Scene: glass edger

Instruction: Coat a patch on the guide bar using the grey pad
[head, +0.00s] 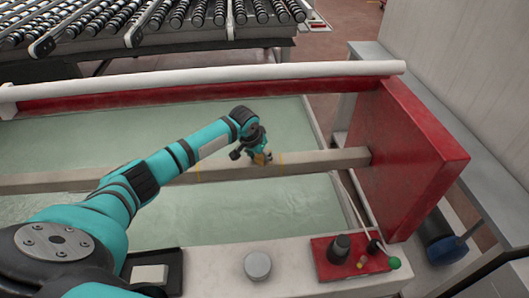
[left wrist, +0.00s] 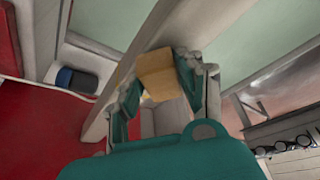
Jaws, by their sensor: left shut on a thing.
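The guide bar (head: 320,162) is a long beige beam running across the machine above pale green panels. Thin yellow marks show on it to either side of my left gripper (head: 262,157). That gripper is at the bar, right of its middle, shut on a small tan block. In the left wrist view the tan block (left wrist: 160,76) sits between the fingers, close against the guide bar (left wrist: 178,25). A grey surface shows below the block; I cannot tell whether it belongs to the pad. Contact with the bar is unclear. My right gripper is out of view.
A pale rectangular piece (head: 150,274) lies on a black holder at the front ledge. A round knob (head: 257,265) and a red control panel (head: 350,258) are to its right. A red end wall (head: 410,155) closes the right side. Rollers (head: 150,18) stand behind.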

